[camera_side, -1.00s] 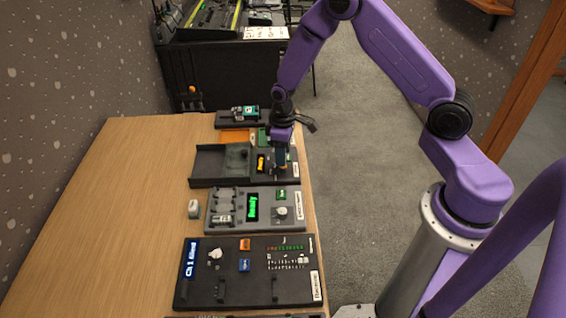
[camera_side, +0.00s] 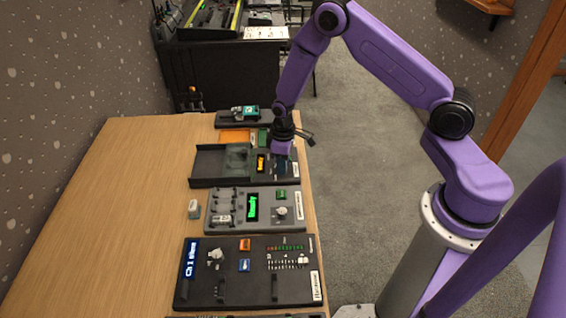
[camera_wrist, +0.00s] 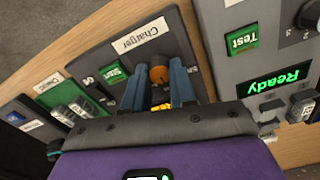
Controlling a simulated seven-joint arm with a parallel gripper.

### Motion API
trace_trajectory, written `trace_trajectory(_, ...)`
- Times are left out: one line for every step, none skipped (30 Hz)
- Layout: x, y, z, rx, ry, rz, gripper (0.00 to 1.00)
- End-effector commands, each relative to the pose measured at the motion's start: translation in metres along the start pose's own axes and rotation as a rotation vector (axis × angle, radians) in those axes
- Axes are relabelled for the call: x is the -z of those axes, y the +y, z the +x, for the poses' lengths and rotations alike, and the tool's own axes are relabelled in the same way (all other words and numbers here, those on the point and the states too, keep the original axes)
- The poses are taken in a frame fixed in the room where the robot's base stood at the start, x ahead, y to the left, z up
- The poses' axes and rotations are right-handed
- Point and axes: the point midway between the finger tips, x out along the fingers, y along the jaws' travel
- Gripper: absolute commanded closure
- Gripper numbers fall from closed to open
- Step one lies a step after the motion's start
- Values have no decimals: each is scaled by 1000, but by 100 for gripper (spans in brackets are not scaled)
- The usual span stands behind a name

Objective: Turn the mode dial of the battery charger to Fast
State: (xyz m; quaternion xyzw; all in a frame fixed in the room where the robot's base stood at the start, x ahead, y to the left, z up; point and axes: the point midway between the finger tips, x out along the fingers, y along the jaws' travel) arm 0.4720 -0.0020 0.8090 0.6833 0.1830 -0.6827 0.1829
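The battery charger (camera_side: 215,182) is a dark unit on the wooden table, with a shallow tray and a small yellow display (camera_side: 261,163). In the wrist view its panel (camera_wrist: 190,48) carries a "Charger" label and a green Start button (camera_wrist: 113,73). The dial's mode markings are mostly hidden by the fingers.
A grey unit (camera_side: 215,224) with a green "Ready" display and a Test button stands nearest in front of the charger. A dark panel (camera_side: 200,292) with sliders is closer to the camera. Another unit lies behind. The table's left side is mostly clear.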

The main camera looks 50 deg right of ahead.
Motion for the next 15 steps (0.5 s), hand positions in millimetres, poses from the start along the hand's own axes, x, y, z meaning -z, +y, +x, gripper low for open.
trace_trajectory(0, 0, 0, 0, -1, 0, 100)
trace_trajectory(0, 0, 0, 0, -1, 1, 100)
trace_trajectory(0, 0, 0, 0, -1, 3, 100)
trace_trajectory(0, 0, 0, 0, -1, 6, 100)
trace_trajectory(0, 0, 0, 0, -1, 10, 100)
trace_trajectory(0, 0, 0, 0, -1, 18, 100)
trace_trajectory(0, 0, 0, 0, -1, 27, 100)
trace_trajectory(0, 0, 0, 0, -1, 36, 100)
trace_trajectory(0, 0, 0, 0, -2, 50, 100)
trace_trajectory(0, 0, 0, 1, -2, 62, 100)
trace_trajectory(0, 0, 0, 1, -3, 78, 100)
trace_trajectory(-1, 0, 0, 1, -3, 100, 100)
trace_trajectory(-1, 0, 0, 1, -4, 119, 100)
trace_trajectory(0, -1, 0, 1, -4, 139, 100)
trace_trajectory(0, 0, 0, 1, -3, 168, 100)
